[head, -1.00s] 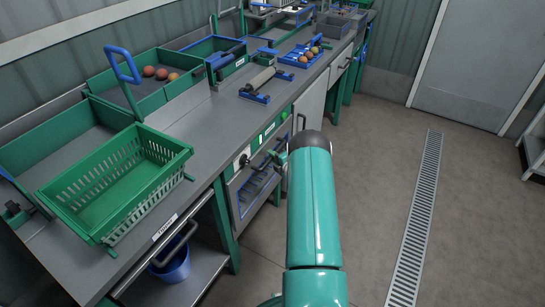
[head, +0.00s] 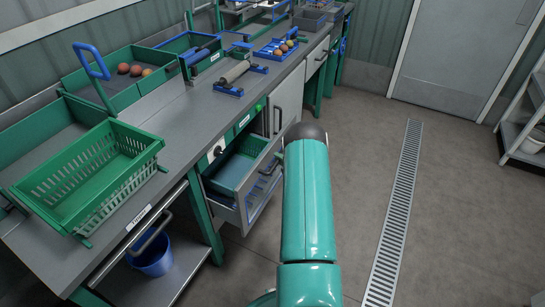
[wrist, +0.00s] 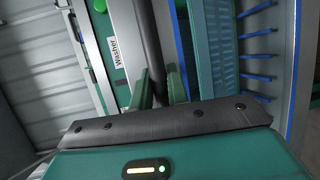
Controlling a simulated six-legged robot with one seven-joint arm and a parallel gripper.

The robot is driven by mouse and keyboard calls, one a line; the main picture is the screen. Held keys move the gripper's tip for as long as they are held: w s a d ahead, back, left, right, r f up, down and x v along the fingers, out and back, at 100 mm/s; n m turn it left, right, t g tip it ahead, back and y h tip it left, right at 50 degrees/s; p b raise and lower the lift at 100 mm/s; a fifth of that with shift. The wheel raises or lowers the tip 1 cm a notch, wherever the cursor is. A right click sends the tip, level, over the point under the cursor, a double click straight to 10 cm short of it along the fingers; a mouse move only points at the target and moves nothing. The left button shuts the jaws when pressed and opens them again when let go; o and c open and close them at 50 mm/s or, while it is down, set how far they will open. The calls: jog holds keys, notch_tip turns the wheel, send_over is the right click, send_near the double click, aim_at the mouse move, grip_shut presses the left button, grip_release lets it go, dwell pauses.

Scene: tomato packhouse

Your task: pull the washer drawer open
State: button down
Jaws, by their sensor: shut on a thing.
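The washer drawer (head: 258,196) stands part way out of the bench front in the head view, its teal-and-grey inside (head: 232,170) showing from above. A white "Washer" label (wrist: 117,52) is beside the handle there. In the head view my arm hides most of the gripper and part of the drawer front.
A green basket (head: 88,180) sits at the near end of the bench (head: 185,120). A blue bucket (head: 153,258) stands on the shelf below. A grey cabinet door (head: 287,105) is just beyond the drawer. The floor to the right is clear, with a long drain grate (head: 397,215).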

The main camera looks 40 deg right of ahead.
jog(key=s+d, duration=0.4)
jog(key=s, duration=0.7)
jog(key=s+d, duration=0.4)
jog(key=s, duration=0.7)
jog(key=shift+s, duration=0.25)
jog(key=shift+d, duration=0.1)
jog(key=c, duration=1.4)
grip_release()
jog(key=shift+o, duration=0.2)
jog(key=s+r, duration=0.2)
jog(key=s, duration=1.1)
jog(key=shift+s+a+r, duration=0.25)
jog(key=shift+a, duration=0.2)
